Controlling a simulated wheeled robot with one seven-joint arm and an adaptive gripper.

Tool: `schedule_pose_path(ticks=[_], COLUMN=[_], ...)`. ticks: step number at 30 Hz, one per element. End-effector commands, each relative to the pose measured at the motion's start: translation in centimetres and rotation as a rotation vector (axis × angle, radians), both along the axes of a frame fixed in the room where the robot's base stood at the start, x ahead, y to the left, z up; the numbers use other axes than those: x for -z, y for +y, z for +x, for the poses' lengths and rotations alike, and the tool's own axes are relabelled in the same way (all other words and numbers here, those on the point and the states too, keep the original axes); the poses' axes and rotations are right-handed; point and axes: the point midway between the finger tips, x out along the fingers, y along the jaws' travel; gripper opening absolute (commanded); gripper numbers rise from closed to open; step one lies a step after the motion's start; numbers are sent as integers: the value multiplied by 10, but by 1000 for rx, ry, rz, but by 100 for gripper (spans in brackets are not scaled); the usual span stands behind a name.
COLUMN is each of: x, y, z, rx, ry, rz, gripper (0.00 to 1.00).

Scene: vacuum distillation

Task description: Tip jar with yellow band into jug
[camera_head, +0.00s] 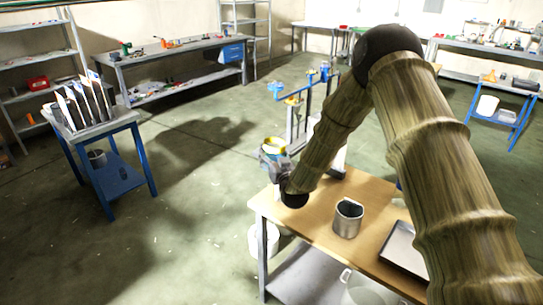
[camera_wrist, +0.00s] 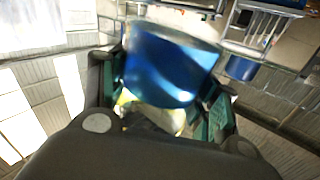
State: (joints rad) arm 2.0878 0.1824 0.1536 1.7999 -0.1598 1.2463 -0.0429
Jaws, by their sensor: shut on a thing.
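The jar with the yellow band (camera_head: 273,145) is held off the left edge of the wooden table in the head view. In the wrist view the jar (camera_wrist: 170,68) looks blue and shiny, with yellow below it, between my fingers. My gripper (camera_head: 275,158) is shut on it; the wrist view shows a green-padded finger on each side (camera_wrist: 165,95). The jar's contents and exact tilt cannot be told. A grey metal vessel with a dark open top, seemingly the jug (camera_head: 346,222), stands upright on the table, to the right of and below my gripper in the picture.
The wooden table (camera_head: 310,222) has bare top around the vessel. A grey tray (camera_head: 405,250) lies at its right, partly behind my arm. A stand with blue clamps (camera_head: 298,115) rises behind. A white bucket (camera_head: 263,241) is on the floor at left.

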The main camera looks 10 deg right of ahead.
Motion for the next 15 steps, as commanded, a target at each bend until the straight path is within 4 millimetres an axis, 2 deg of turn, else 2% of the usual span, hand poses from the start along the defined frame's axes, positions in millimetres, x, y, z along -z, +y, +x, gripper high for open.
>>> schedule_pose_path(ticks=[15], x=[7], y=[17], z=[-1], rx=[1], ry=[27], rz=[375], gripper=[21])
